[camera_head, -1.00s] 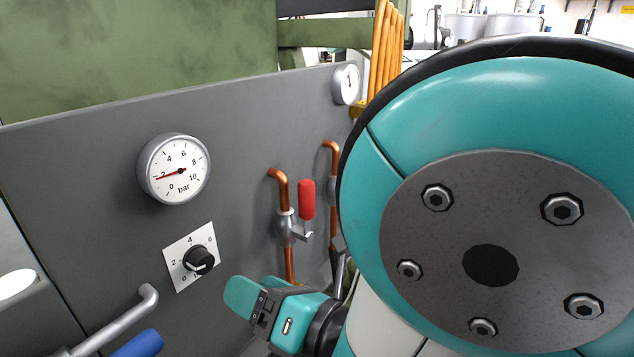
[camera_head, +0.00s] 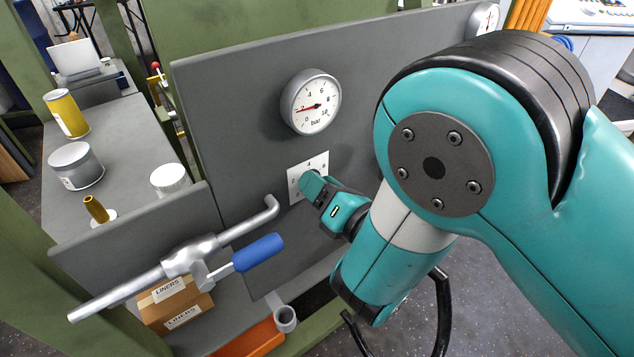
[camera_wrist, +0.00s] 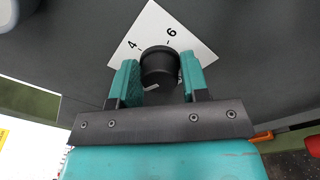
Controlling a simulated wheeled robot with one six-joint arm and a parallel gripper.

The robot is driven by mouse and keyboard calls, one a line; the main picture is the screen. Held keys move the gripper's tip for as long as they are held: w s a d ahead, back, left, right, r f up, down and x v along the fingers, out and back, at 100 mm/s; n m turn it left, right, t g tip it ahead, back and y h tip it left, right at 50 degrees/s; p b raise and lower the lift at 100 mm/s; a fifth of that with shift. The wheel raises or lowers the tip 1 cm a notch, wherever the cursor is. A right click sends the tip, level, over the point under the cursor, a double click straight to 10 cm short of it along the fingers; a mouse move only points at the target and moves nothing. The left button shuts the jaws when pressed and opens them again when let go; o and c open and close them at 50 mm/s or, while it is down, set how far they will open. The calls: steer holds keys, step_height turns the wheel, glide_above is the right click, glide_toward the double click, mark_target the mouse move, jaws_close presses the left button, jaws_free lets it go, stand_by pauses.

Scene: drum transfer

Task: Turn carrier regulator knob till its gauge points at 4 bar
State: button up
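The round white gauge (camera_head: 311,102), marked in bar, is on the grey panel in the head view. Its red needle points left, near 2. Below it is the white scale plate (camera_head: 295,186) of the regulator knob, largely covered by my gripper (camera_head: 309,184). In the wrist view the black knob (camera_wrist: 159,66) sits between the two teal fingers of my gripper (camera_wrist: 159,80), with 4 and 6 showing on the plate (camera_wrist: 151,27) beyond it. The fingers stand apart, one on each side of the knob. I cannot tell whether they touch it.
A metal pipe handle with a blue grip (camera_head: 258,252) juts out left of and below my gripper. A second gauge (camera_head: 487,20) is at the panel's upper right. A bench (camera_head: 110,125) with cans stands at left, and a liners box (camera_head: 175,303) sits below.

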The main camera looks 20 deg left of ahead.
steer(key=c, duration=0.5)
steer(key=shift+o, duration=0.2)
steer(key=shift+m, duration=0.3)
steer(key=m, duration=0.6)
steer(key=shift+f+b, duration=0.1)
steer(key=shift+b, duration=0.2)
steer(key=m, duration=0.5)
steer(key=shift+t, duration=0.3)
steer(key=shift+f+m, duration=0.1)
steer(key=shift+m, duration=1.6)
